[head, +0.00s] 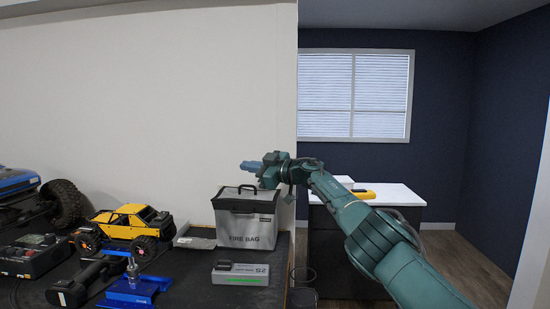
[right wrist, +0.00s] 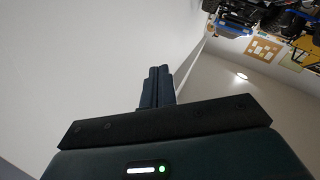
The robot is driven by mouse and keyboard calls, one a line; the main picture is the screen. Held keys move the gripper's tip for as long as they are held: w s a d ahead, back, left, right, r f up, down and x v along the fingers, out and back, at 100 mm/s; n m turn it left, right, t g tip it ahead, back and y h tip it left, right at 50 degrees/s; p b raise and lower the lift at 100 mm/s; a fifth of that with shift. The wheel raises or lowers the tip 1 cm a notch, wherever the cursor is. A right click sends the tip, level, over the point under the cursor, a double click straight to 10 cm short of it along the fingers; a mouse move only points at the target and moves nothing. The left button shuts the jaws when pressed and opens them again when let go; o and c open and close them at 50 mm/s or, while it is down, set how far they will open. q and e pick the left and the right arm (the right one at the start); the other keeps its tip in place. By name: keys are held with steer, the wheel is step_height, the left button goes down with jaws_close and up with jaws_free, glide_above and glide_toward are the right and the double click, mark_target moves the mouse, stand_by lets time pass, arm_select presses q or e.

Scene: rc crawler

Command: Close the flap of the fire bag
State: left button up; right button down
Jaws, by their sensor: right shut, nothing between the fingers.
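The fire bag (head: 245,230) is a grey box-shaped bag with "FIRE BAG" on its front. It stands upright near the right end of the dark table. Its top has a dark handle (head: 248,187); the flap's exact position is hard to make out at this size. My right gripper (head: 243,166) is above the top of the bag, pointing left, and appears apart from it. Its fingers are shut with nothing between them, and they also show together in the right wrist view (right wrist: 158,84). My left gripper is not in view.
On the dark table, a labelled grey box (head: 240,274) lies in front of the bag. A yellow crawler (head: 128,222), a blue stand (head: 134,288), a black drill (head: 85,282) and a charger (head: 35,254) are to the left. A white wall is behind.

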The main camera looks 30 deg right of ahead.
steer(key=shift+s+d+f+b, duration=0.15)
steer(key=shift+d+f+b, duration=0.1)
steer(key=shift+f+b, duration=0.25)
steer(key=shift+s+d+r+b, duration=0.25)
steer(key=shift+d+b, duration=0.25)
steer(key=shift+b, duration=0.45)
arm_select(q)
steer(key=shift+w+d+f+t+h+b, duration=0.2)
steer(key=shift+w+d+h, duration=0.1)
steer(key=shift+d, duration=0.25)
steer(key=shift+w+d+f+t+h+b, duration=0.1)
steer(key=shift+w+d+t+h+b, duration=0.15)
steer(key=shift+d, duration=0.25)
arm_select(e)
steer(key=s+d+r, duration=0.2)
steer(key=s+r, duration=0.2)
steer(key=s, duration=0.1)
steer(key=shift+s+r, duration=0.3)
